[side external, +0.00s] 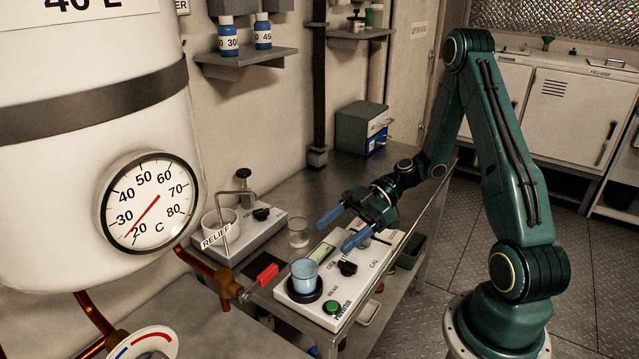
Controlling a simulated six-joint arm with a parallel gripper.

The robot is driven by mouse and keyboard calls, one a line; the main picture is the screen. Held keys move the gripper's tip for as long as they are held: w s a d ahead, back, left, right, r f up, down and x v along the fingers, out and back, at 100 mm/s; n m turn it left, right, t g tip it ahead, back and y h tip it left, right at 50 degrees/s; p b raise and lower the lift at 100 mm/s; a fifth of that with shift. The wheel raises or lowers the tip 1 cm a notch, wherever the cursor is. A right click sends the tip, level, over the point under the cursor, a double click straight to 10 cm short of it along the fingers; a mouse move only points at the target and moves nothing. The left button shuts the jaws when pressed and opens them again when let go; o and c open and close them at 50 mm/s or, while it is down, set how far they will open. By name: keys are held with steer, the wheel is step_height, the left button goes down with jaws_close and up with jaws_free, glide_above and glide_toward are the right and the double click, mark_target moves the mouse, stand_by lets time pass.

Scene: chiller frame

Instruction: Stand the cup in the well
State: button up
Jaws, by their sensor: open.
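A light-blue, see-through cup (304,274) stands upright at the dark round well (304,293) on the front left of a white instrument (334,305). The dark rim shows around its base; how deep it sits cannot be told. My gripper (334,234) is open, its two blue fingers spread and pointing left. It is above the back part of the instrument, up and to the right of the cup, apart from it. Nothing shows between the fingers.
A clear glass (298,233) stands behind the instrument. A box with a white beaker (221,229) stands at left. A large white tank (85,150) fills the left. Bare bench (325,185) lies behind.

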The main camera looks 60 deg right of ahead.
steer(key=shift+v, duration=1.3)
steer(key=shift+a, duration=0.1)
steer(key=s+a+r+m+h, duration=0.2)
steer(key=s+r+m+h, duration=0.4)
steer(key=s+r, duration=0.1)
steer(key=s+a+r+m+h, duration=0.3)
steer(key=s+r+m+h, duration=0.3)
steer(key=r, duration=0.4)
steer(key=shift+s+a+r+m, duration=0.3)
steer(key=shift+s+m, duration=0.4)
steer(key=shift+s, duration=0.05)
steer(key=shift+c, duration=0.4)
